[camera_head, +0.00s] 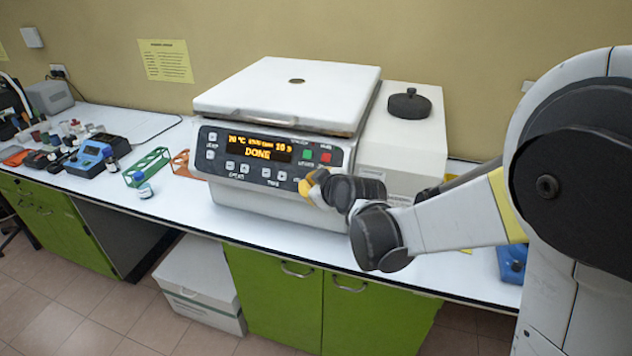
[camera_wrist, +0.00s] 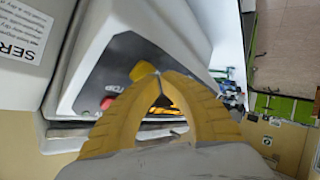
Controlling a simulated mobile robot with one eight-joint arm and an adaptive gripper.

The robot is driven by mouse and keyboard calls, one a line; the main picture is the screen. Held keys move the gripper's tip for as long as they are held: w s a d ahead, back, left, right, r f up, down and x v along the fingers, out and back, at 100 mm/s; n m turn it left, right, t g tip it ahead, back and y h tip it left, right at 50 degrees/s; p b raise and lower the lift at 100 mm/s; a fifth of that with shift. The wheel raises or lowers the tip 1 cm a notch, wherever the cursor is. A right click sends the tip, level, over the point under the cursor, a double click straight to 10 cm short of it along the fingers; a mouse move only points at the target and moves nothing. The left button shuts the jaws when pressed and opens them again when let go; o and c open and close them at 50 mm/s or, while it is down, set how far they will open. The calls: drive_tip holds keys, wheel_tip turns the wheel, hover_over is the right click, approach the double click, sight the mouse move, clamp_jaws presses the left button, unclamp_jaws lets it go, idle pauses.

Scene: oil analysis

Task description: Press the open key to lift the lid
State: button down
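The white centrifuge-like machine (camera_head: 280,210) stands on the bench with its flat lid (camera_head: 285,90) down. Its dark front panel carries an orange display (camera_head: 247,147) reading DONE. In the camera_head view, my gripper (camera_head: 312,187) is at the panel's lower right corner and hides the key there. In the wrist view, my gripper's yellow fingers (camera_wrist: 158,76) meet at the tips with nothing held. A yellow key (camera_wrist: 142,70) on the panel lies right at the tips; I cannot tell whether they touch it. A red key (camera_wrist: 107,103) is beside it.
A white box-shaped part with a black knob (camera_head: 409,104) adjoins the machine on the right. A green rack (camera_head: 148,165), a small bottle (camera_head: 144,188) and a blue device (camera_head: 90,155) stand to the left. The front bench strip is mostly clear.

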drive_tip(key=shift+w+d+f, duration=0.1)
drive_tip(key=shift+w+f, duration=0.1)
drive_tip(key=shift+w, duration=0.1)
idle(0.4)
drive_tip(key=shift+s+r, duration=0.1)
drive_tip(key=shift+s+a+r, duration=0.2)
drive_tip(key=shift+s+r, duration=0.15)
drive_tip(key=shift+s, duration=0.2)
idle(0.3)
drive_tip(key=s+r, duration=0.1)
drive_tip(key=s+a+p, duration=0.1)
drive_tip(key=s+r+p, duration=0.1)
drive_tip(key=s, duration=0.1)
drive_tip(key=shift+a+r, duration=0.2)
drive_tip(key=shift+r, duration=0.15)
idle(0.4)
